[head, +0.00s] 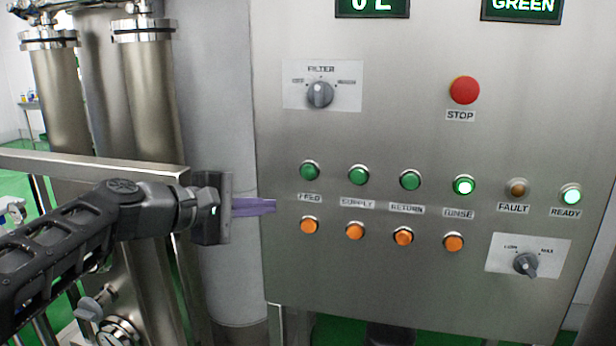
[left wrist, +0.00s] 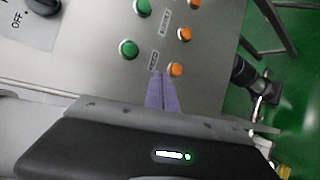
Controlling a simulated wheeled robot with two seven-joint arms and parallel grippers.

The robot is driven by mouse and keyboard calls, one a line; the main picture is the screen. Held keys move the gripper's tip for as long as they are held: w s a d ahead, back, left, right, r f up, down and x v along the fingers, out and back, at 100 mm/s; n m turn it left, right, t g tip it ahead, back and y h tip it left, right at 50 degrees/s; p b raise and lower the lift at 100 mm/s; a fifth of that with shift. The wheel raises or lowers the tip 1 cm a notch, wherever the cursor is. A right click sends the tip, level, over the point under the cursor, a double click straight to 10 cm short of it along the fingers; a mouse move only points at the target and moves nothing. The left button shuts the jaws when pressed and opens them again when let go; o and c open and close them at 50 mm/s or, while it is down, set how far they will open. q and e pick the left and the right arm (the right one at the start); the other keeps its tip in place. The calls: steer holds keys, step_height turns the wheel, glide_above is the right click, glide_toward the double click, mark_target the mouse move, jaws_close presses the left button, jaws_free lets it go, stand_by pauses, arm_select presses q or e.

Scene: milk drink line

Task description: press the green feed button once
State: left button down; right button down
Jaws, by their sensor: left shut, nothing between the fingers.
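The green feed button (head: 310,170) is at the left end of the upper button row on the steel panel, above the label FEED. It also shows in the left wrist view (left wrist: 128,49), beyond the fingertips and to their left. An orange button (head: 309,226) sits below the FEED label. My left gripper (head: 275,206) is shut and empty, its purple fingers pointing right at the panel's left edge. Its tips are left of and lower than the feed button, apart from it. In the left wrist view the shut fingers (left wrist: 163,76) show close to the orange button (left wrist: 176,69). My right gripper is not in view.
More green buttons, such as SUPPLY (head: 358,175), and orange buttons run to the right. A red STOP button (head: 464,90), a FILTER knob (head: 319,94) and a LOW-MAX knob (head: 526,264) are on the same panel. Steel pipes (head: 150,95) and a rail (head: 95,165) stand left.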

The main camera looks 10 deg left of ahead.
mark_target(308, 172)
arm_select(q)
steer(key=s+d+r+g+h, duration=0.1)
steer(key=s+d+r+h, duration=0.2)
steer(key=d, duration=0.1)
steer(key=shift+s+d+r+g, duration=0.3)
steer(key=shift+s+r, duration=0.05)
steer(key=shift+s, duration=0.05)
steer(key=shift+w+d+p, duration=0.15)
steer(key=shift+w+p, duration=1.15)
steer(key=shift+w, duration=0.95)
steer(key=shift+w+d+p, duration=0.1)
steer(key=shift+w+p, duration=1.15)
steer(key=shift+w, duration=0.95)
steer(key=shift+w, duration=0.15)
steer(key=shift+w, duration=0.25)
